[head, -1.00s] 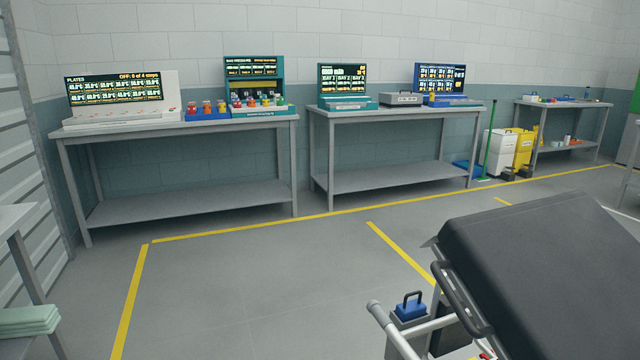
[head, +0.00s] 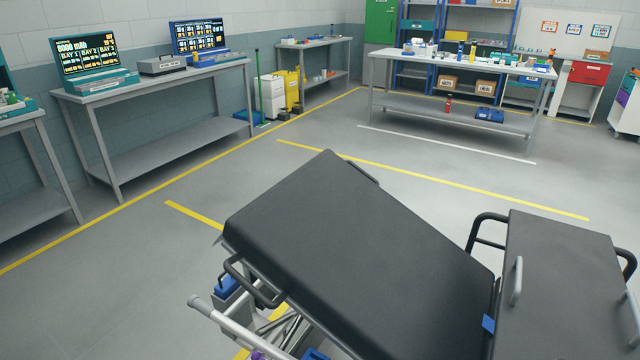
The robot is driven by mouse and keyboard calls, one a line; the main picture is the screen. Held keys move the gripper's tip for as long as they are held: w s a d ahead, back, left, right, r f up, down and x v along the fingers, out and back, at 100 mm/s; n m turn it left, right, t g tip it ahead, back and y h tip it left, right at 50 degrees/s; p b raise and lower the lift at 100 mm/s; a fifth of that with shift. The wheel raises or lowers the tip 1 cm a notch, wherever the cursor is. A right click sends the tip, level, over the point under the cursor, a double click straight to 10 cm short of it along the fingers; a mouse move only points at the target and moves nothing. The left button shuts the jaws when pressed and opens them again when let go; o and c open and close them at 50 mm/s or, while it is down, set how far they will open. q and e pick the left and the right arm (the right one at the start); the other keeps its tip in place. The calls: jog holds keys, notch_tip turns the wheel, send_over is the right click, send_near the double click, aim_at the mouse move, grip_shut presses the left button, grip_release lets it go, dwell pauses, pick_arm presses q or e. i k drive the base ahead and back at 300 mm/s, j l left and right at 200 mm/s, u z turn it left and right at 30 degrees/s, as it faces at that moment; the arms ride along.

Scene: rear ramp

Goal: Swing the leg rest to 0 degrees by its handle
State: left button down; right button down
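A stretcher with black padded sections fills the lower middle and right of the head view. Its large pad (head: 345,250) is tilted, with the far left end raised. A second black pad (head: 560,285) lies at the right, apparently flatter. I cannot tell for sure which pad is the leg rest. A black loop handle (head: 240,278) is on the near left edge of the large pad. A grey upright handle (head: 516,282) stands at the second pad's left side, and a black rail (head: 484,228) is beyond it. Neither of my grippers is in view.
A grey bar (head: 235,328) and a blue-topped box (head: 230,285) are under the raised pad. Workbenches (head: 170,135) stand along the left wall, and another bench (head: 455,115) stands at the back. The floor between is clear, with yellow lines (head: 430,178).

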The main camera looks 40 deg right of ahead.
aim_at(372, 276)
jog(key=z, duration=1.35)
